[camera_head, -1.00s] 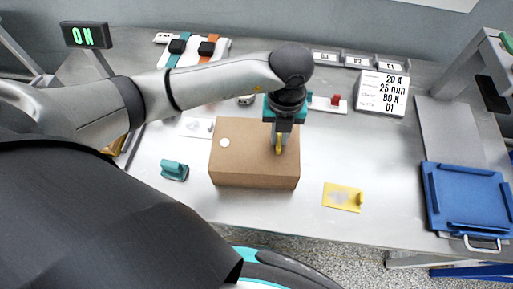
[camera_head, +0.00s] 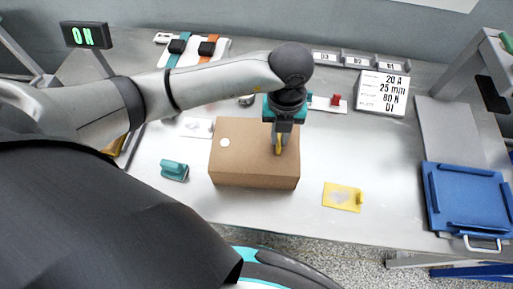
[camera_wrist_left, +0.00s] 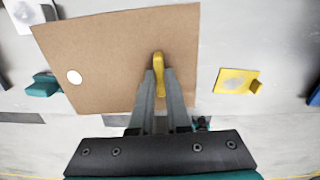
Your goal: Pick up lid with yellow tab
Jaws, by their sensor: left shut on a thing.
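The lid with the yellow tab is a flat brown panel (camera_head: 240,150) with a white round spot near its left side. It is the top of a brown box on the grey table, and I cannot tell if it has lifted off. The yellow tab (camera_wrist_left: 158,63) stands up from the lid near its right side. My left gripper (camera_head: 280,146) points down over the lid and is shut on the yellow tab. In the left wrist view its two fingers (camera_wrist_left: 160,92) close around the tab. My right gripper is not in view.
A yellow plate (camera_head: 343,197) with a small tab lies right of the box. A teal block (camera_head: 174,170) lies to the left. A blue tray (camera_head: 467,200) is at the far right. A label board (camera_head: 382,92) stands behind. Bare table lies around the box.

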